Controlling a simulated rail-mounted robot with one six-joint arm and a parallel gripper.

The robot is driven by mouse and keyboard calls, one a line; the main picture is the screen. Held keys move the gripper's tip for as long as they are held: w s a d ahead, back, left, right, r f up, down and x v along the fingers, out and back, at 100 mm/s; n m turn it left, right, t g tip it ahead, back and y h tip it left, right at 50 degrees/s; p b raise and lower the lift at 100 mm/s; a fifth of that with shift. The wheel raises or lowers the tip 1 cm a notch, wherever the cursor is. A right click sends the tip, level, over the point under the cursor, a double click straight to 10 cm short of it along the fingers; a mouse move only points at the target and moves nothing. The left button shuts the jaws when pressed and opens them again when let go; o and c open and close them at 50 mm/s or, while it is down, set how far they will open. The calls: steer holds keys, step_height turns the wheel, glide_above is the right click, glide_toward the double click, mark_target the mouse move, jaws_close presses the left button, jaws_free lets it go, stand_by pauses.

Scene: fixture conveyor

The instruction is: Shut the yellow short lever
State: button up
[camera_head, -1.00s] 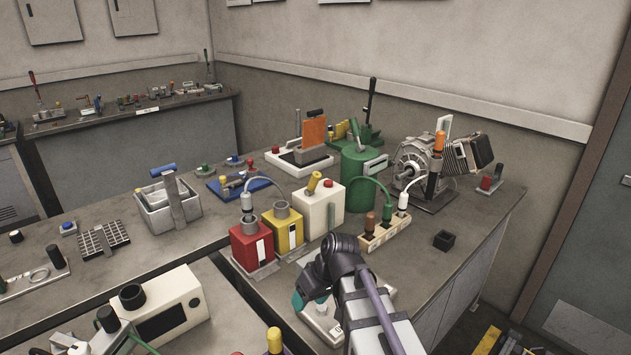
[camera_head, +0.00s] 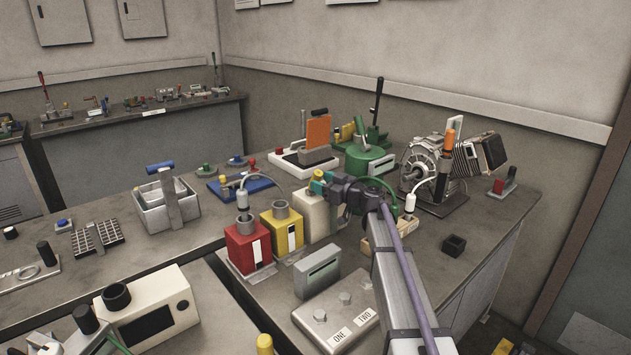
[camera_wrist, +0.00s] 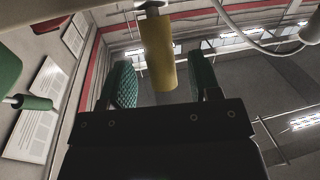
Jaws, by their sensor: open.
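The yellow short lever (camera_head: 318,175) sits on top of the white box (camera_head: 311,218), partly hidden by my gripper (camera_head: 320,185). In the wrist view the lever's yellow cylindrical handle (camera_wrist: 158,55) stands between my two green-padded fingers. My gripper is open, with a visible gap between the handle and each pad. Whether either finger touches it elsewhere cannot be told. The lever's base is hidden in the head view.
Red (camera_head: 248,246) and yellow (camera_head: 283,230) boxes stand left of the white box. A green canister (camera_head: 368,161) and a motor (camera_head: 425,165) stand behind. A panel marked ONE and TWO (camera_head: 335,310) lies in front. My arm partly hides a wooden socket block (camera_head: 377,240).

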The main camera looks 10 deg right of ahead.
steer(key=x, duration=0.3)
steer(key=shift+w+a, duration=0.1)
steer(key=shift+w, duration=0.05)
steer(key=shift+c, duration=0.4)
jaws_close()
